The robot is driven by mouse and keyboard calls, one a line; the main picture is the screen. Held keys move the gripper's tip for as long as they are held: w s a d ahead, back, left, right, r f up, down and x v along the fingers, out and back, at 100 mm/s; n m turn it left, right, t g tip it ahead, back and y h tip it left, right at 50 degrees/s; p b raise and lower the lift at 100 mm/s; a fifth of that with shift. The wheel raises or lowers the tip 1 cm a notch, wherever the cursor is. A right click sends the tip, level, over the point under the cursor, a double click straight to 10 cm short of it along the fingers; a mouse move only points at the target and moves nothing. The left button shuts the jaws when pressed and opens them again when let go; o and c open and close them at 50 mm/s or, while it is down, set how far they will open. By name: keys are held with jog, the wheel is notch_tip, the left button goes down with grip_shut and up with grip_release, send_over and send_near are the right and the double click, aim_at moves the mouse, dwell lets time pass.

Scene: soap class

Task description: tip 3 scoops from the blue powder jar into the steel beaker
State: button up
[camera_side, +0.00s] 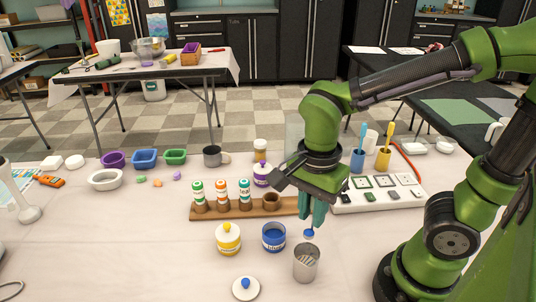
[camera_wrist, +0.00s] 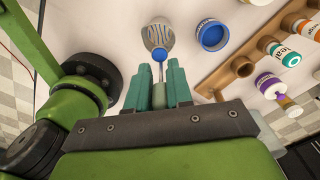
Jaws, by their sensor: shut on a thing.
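My gripper (camera_side: 312,212), with teal fingers, is shut on the handle of a small scoop (camera_side: 309,233). The scoop's blue end is just above the rim of the steel beaker (camera_side: 306,265). In the wrist view the scoop (camera_wrist: 160,55) overlaps the near part of the beaker (camera_wrist: 157,32), ahead of my gripper (camera_wrist: 161,88). I cannot tell whether the blue is powder or the scoop itself. The blue powder jar (camera_side: 273,238) stands open to the left of the beaker, with blue inside; it also shows in the wrist view (camera_wrist: 213,35).
A white lid with a blue knob (camera_side: 246,288) lies at the front. A yellow-labelled jar (camera_side: 228,240) stands left of the blue jar. A wooden rack (camera_side: 230,211) with several small bottles is behind. A white tray (camera_side: 380,195) is at right. The cloth front left is clear.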

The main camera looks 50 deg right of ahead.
jog(key=w+g, duration=0.1)
jog(key=g, duration=0.1)
jog(key=w+f+g, duration=0.2)
jog(key=g, duration=0.1)
jog(key=shift+w+g, duration=0.1)
jog(key=shift+g, duration=0.2)
jog(key=w+f+g, duration=0.1)
jog(key=g, duration=0.1)
jog(key=w+f+g, duration=0.1)
jog(key=g, duration=0.2)
jog(key=w+f+g, duration=0.1)
jog(key=f+g, duration=0.1)
jog(key=g, duration=0.1)
dwell(0.6)
